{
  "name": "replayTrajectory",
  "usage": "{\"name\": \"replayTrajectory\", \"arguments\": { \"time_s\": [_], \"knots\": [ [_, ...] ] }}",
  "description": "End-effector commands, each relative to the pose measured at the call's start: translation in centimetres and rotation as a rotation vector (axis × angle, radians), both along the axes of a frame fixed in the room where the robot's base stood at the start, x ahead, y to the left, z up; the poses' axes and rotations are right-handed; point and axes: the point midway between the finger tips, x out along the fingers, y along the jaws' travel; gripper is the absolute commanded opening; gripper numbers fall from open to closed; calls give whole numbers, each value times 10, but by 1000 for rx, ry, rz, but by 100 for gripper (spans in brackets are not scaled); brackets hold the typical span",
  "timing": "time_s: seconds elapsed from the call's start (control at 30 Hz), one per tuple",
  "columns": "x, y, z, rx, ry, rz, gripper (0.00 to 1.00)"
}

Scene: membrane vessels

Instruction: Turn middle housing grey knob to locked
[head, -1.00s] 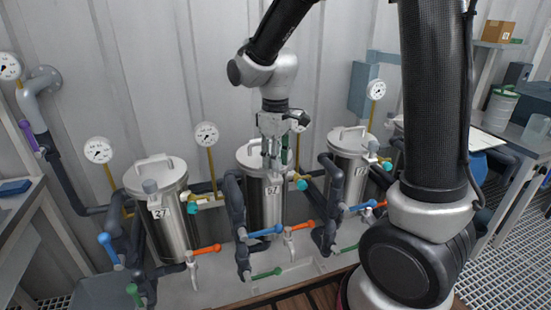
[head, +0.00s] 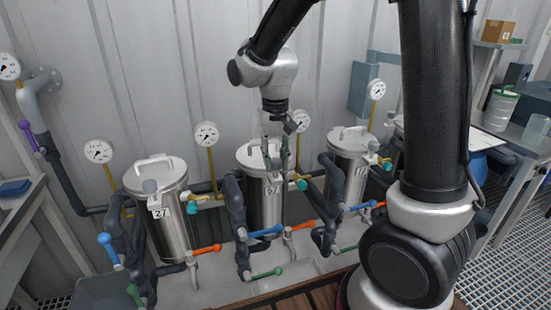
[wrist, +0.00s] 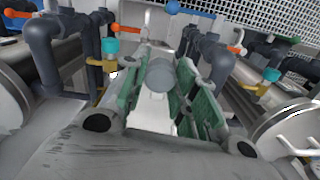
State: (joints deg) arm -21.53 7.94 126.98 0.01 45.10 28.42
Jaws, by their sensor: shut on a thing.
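The middle housing (head: 264,205) is a steel vessel labelled 67 with a lid, standing between two similar vessels. Its grey knob (wrist: 160,76) is at the front of the lid and shows as a rounded grey end between the green finger pads in the wrist view. My gripper (head: 277,163) points down over the front edge of the lid, with its fingers (wrist: 165,92) on either side of the knob, shut on it. The fingers hide much of the knob in the head view, and I cannot read its locked or unlocked position.
Vessel 27 (head: 169,230) stands to the left and another vessel (head: 347,165) to the right. Dark pipes with blue, orange and green valve handles crowd the front. Pressure gauges (head: 206,134) stand behind, near the wall.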

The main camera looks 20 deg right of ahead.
Motion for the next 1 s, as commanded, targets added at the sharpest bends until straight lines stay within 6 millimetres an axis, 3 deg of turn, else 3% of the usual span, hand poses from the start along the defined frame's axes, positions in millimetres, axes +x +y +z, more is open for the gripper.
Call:
{"name": "replayTrajectory", "arguments": {
  "time_s": [0.73, 0.77, 0.8, 0.9, 1.0],
  "knots": [
    [1, 0, 1, 1, -3, -91, 4],
    [1, 0, 1, 1, -3, -91, 30],
    [1, 0, 1, 1, -3, -91, 37],
    [1, 0, 1, 1, -2, -91, 51],
    [1, 0, 0, 1, -2, -90, 51]
  ]
}}
